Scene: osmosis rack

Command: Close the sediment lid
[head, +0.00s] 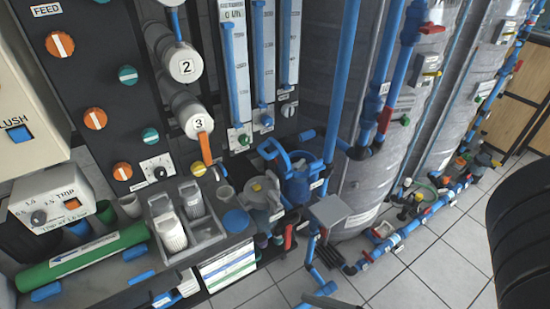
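No lid carries a sediment label that I can read, so I cannot tell which part is the sediment lid. A grey-beige rounded housing (262,192) stands at the rack's lower front, with what looks like a lever or handle on top. A blue housing with a looped blue handle (297,178) stands behind it to the right. A flat round blue cap (236,220) lies on the ledge to the left. A grey square plate (328,210) sits in front of the blue housing. My gripper is not clearly visible.
A green cylinder (85,257) lies at the left. Blue pipes and tall wrapped tanks (370,120) stand behind. Tiled floor (435,265) is clear at the lower right. A black ribbed form at the right edge may be my arm.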

